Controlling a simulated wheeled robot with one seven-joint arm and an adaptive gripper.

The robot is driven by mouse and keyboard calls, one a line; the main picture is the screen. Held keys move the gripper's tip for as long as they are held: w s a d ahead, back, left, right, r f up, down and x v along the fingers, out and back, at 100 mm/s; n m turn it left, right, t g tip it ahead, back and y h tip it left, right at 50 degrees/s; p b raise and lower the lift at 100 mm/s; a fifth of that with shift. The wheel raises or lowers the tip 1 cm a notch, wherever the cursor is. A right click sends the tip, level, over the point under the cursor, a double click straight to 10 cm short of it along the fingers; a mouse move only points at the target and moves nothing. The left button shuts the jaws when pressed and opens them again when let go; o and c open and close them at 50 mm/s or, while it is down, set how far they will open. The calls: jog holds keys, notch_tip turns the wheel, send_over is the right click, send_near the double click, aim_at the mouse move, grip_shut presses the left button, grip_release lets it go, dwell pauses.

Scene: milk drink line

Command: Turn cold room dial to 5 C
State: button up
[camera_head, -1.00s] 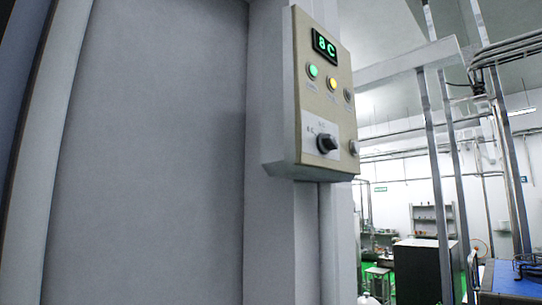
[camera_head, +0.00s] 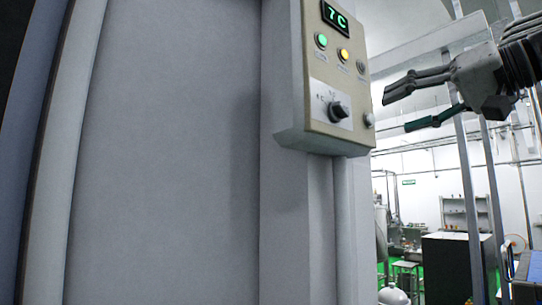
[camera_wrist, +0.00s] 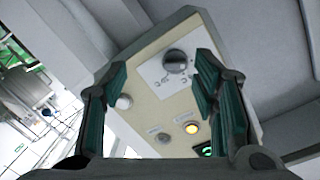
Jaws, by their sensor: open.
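The cold room control box (camera_head: 309,82) is a beige panel on the grey wall. Its green display (camera_head: 334,17) reads 7 C. The dark dial (camera_head: 339,111) sits on a white label low on the panel, and it also shows in the wrist view (camera_wrist: 176,62) beyond the fingers. My gripper (camera_head: 396,108) is open and empty, to the right of the box and apart from it in the head view. In the wrist view my gripper (camera_wrist: 155,100) has its green-padded fingers spread wide, with the panel showing between them.
A green lamp (camera_head: 321,40), a yellow lamp (camera_head: 344,55) and small round buttons share the panel. The grey door (camera_head: 170,150) fills the left. Metal posts stand at the right, with a black cabinet (camera_head: 450,265) farther back.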

aim_at(345, 108)
notch_tip(345, 108, up, 4)
jog(key=d+n+y, duration=0.1)
jog(key=shift+t, duration=0.4)
jog(key=p+x, duration=0.1)
jog(key=x, duration=1.2)
jog(key=shift+a+f+p, duration=0.1)
jog(key=shift+p, duration=0.3)
jog(key=shift+c, duration=0.6)
jog(key=c, duration=1)
